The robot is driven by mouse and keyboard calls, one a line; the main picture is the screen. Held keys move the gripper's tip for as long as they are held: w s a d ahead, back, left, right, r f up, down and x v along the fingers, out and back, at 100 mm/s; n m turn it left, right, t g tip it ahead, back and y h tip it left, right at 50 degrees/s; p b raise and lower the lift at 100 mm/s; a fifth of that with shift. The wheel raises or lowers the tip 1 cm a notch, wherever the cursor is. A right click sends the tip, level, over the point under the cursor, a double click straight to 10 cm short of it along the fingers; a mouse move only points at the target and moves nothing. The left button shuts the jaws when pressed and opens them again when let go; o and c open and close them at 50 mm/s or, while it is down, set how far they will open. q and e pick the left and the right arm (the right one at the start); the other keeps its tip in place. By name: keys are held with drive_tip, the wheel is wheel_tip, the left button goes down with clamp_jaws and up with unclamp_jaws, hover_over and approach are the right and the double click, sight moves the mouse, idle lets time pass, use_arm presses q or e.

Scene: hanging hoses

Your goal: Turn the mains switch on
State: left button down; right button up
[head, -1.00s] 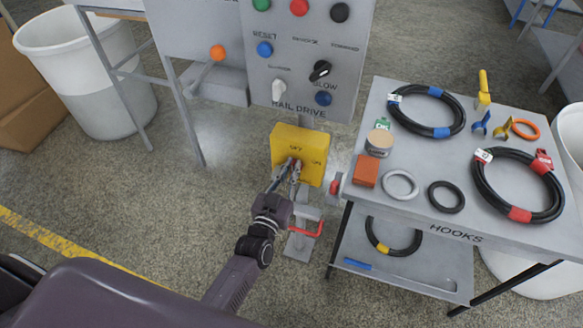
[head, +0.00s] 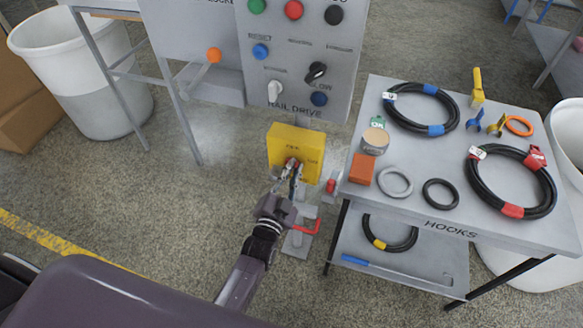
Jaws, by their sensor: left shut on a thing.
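The mains switch is on a yellow box (head: 295,143) mounted low on a post under the rail drive panel. A small red part (head: 292,163) shows on the front of the box, between my left fingertips. My left gripper (head: 291,170) is in front of the box, shut on this red part, which looks like the switch handle. The fingers hide most of the handle, so its exact angle cannot be told. The lettering on the box is too small to read surely. My right gripper is not in view.
The rail drive panel (head: 298,50) with buttons and knobs stands just above the box. A red bent handle (head: 307,227) is below right of my gripper. The hooks table (head: 412,200) with hoses stands close at right. Open floor lies to the left.

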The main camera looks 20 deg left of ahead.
use_arm(q)
drive_tip(key=shift+d+f+m, duration=0.15)
drive_tip(key=shift+d+m, duration=0.05)
drive_tip(key=shift+m, duration=0.7)
drive_tip(key=c, duration=2)
unclamp_jaws()
drive_tip(key=s, duration=1.2)
drive_tip(key=shift+a, duration=0.2)
